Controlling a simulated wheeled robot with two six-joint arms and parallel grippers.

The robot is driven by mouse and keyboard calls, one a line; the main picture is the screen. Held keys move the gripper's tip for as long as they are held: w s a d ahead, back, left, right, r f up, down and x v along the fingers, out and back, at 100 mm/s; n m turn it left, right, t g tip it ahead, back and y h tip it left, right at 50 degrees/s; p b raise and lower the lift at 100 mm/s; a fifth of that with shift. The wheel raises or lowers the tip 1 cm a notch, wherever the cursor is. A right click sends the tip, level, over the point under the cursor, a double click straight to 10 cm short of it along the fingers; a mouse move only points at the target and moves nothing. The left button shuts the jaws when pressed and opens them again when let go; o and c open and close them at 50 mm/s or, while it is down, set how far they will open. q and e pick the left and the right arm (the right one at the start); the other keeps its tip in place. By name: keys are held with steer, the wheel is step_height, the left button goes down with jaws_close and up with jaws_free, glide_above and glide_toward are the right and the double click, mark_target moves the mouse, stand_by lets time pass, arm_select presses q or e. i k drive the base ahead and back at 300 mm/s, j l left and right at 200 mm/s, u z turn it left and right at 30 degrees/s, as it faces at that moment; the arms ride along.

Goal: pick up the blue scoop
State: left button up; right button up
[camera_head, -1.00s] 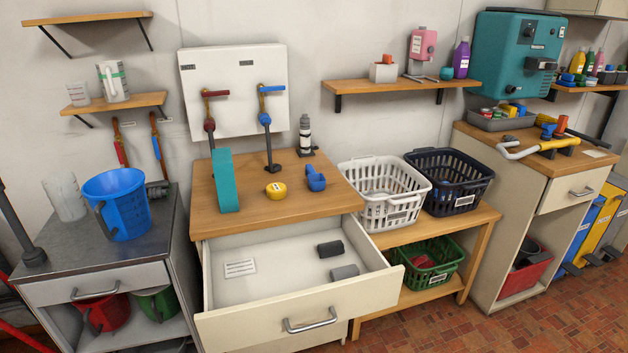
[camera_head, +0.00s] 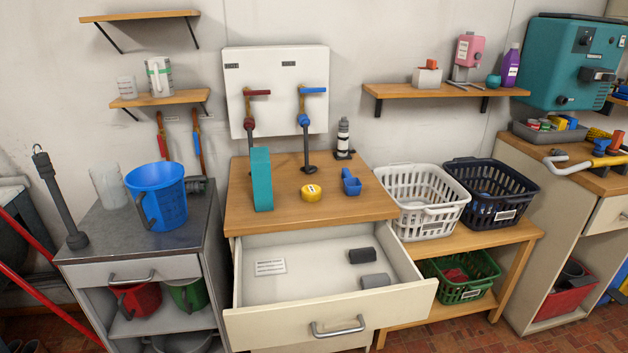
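The blue scoop (camera_head: 351,182) sits on the wooden top of the drawer cabinet (camera_head: 237,215), toward its right side. A yellow round item (camera_head: 311,192) is to its left, and a teal upright block (camera_head: 262,178) stands further left. Nothing covers the scoop. Neither of my grippers shows in the head view.
The cabinet's drawer (camera_head: 300,324) is pulled open in front, holding two dark grey pieces. A white basket (camera_head: 432,215) and a black basket (camera_head: 520,203) stand to the right. A blue bucket (camera_head: 158,190) stands on the grey cabinet at left.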

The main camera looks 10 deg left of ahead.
mark_target(349, 182)
steer(key=i+l+u, duration=0.2)
steer(key=l, duration=0.2)
steer(key=i+l+u, duration=0.2)
steer(key=l, duration=0.15)
steer(key=l+u, duration=0.2)
steer(key=l, duration=0.2)
steer(key=i+l+u, duration=0.1)
steer(key=l+u, duration=0.15)
steer(key=l, duration=0.2)
